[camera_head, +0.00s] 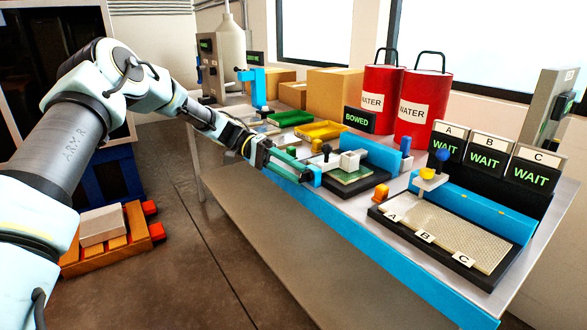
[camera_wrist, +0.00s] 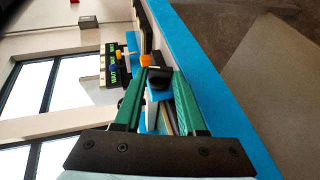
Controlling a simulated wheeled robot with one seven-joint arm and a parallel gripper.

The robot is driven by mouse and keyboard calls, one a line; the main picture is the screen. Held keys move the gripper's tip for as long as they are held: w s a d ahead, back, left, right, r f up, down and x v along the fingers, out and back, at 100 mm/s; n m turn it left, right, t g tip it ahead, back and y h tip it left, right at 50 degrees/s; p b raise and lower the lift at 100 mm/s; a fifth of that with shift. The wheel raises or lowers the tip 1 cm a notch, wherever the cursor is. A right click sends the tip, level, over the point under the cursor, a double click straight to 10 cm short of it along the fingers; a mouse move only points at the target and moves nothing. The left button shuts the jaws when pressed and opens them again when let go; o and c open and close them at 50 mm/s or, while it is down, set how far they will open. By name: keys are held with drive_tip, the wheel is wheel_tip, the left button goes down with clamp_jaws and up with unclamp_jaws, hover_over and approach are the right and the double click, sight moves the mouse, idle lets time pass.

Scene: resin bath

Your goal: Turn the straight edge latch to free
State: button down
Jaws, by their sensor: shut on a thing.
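My gripper (camera_head: 303,174) is at the near left corner of the middle fixture, beside a blue part (camera_head: 315,177) at the table's front edge. In the wrist view its green fingers close around a black knob (camera_wrist: 158,78), which I take for the latch handle. The latch's pivot and exact angle are hidden by the fingers. A green board (camera_head: 352,172) lies in the fixture under a pale block (camera_head: 350,159). A black ball knob (camera_head: 326,148) stands behind my gripper. A sign (camera_head: 358,119) behind reads BOWED.
An orange knob (camera_head: 381,192) sits right of the fixture. A black tray (camera_head: 440,240) labelled A, B, C lies further right, below WAIT signs (camera_head: 489,160). Yellow (camera_head: 322,130) and green (camera_head: 290,117) trays and red WATER cans (camera_head: 423,103) stand behind. The floor in front is clear.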

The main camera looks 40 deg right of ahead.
drive_tip(key=shift+f+n+g+h+b, duration=0.2)
drive_tip(key=shift+n+g+b, duration=0.1)
drive_tip(key=shift+g, duration=0.4)
drive_tip(key=shift+f+n+g+h+b, duration=0.1)
drive_tip(key=shift+f+n+g+b, duration=0.15)
drive_tip(key=shift+g, duration=0.45)
drive_tip(key=shift+c, duration=2.4)
unclamp_jaws()
drive_tip(key=b+v, duration=0.2)
drive_tip(key=v, duration=0.9)
drive_tip(key=shift+f, duration=0.15)
drive_tip(key=shift+s, duration=0.1)
